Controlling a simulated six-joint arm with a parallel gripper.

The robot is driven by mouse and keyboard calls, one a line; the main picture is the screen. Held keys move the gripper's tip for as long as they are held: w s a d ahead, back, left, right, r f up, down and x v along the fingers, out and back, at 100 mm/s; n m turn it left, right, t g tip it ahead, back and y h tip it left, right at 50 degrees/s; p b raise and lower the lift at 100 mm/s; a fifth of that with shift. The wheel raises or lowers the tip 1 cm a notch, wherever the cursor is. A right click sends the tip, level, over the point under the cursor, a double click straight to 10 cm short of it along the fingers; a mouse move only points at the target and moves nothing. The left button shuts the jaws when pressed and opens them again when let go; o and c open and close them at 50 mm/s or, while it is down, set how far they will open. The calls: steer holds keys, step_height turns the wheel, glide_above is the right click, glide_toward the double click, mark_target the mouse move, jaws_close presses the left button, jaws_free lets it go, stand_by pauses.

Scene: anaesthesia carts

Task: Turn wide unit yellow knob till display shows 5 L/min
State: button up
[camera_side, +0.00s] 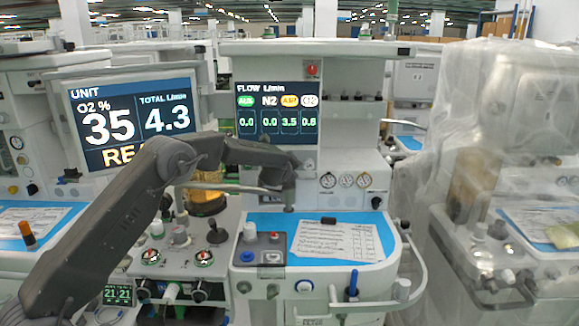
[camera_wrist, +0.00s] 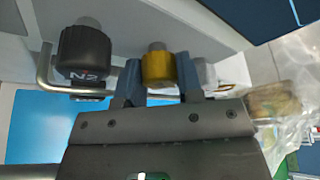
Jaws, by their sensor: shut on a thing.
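In the wrist view the yellow knob (camera_wrist: 158,69) sits between the two fingers of my gripper (camera_wrist: 159,78), which is shut on it. In the side view my gripper (camera_side: 279,178) is at the front of the wide unit, below its flow display (camera_side: 277,113), and the yellow knob is hidden behind it. The flow display reads 0.0 under the green label, 0.0 under N2, 3.5 under the yellow label and 0.8 under the white label. The left screen (camera_side: 127,115) reads O2 35 % and total 4.3 L/min.
A black N2 knob (camera_wrist: 85,52) is close left of my gripper, and a pale knob (camera_wrist: 206,75) is just right of it. A metal guard rail (camera_wrist: 44,68) runs near the N2 knob. A plastic-draped unit (camera_side: 500,140) stands at the right.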

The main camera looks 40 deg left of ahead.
steer(key=shift+n, duration=0.3)
steer(key=o, duration=0.6)
steer(key=shift+o, duration=0.2)
steer(key=v, duration=1.3)
steer(key=shift+s, duration=0.45)
